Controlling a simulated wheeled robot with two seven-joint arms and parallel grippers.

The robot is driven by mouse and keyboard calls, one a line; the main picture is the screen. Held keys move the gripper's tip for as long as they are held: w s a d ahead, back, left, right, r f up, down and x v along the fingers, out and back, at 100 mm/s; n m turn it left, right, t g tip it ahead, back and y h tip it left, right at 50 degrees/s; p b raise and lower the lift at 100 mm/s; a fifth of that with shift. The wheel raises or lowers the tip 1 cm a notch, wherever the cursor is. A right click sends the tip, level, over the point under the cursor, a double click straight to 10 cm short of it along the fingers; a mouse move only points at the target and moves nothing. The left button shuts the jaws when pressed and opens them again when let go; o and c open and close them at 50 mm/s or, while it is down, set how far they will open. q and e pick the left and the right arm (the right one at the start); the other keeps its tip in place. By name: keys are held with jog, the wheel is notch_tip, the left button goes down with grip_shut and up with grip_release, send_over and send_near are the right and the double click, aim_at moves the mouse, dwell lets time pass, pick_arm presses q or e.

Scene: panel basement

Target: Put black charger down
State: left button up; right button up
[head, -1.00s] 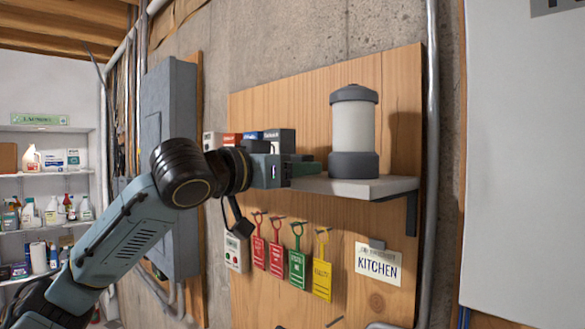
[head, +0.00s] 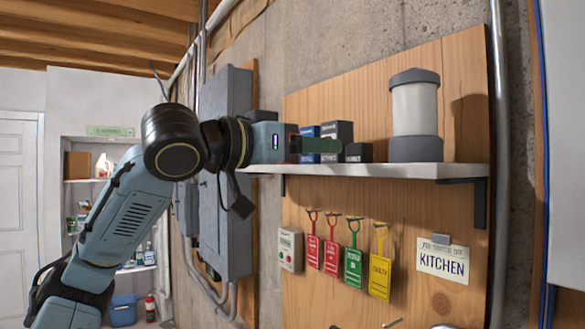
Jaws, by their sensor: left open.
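A small black block (head: 358,152), which looks like the black charger, sits upright on the grey wall shelf (head: 420,171). My left gripper (head: 322,146) reaches in from the left above the shelf, open, with its fingers pointing right. The fingertips are just left of the black block; I cannot tell whether they touch it. Part of the fingers overlaps the boxes behind. My right gripper is not in view.
A dark box (head: 338,131) and a blue box (head: 308,131) stand behind my fingers. A grey-capped lantern (head: 414,115) stands to the right on the shelf. Coloured tags (head: 353,268) and a KITCHEN sign (head: 442,262) hang below. A grey panel box (head: 226,160) is left.

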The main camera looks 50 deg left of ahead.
pick_arm(q)
jog(key=shift+s+a+b, duration=0.15)
jog(key=shift+s+b, duration=0.4)
jog(key=shift+s, duration=0.95)
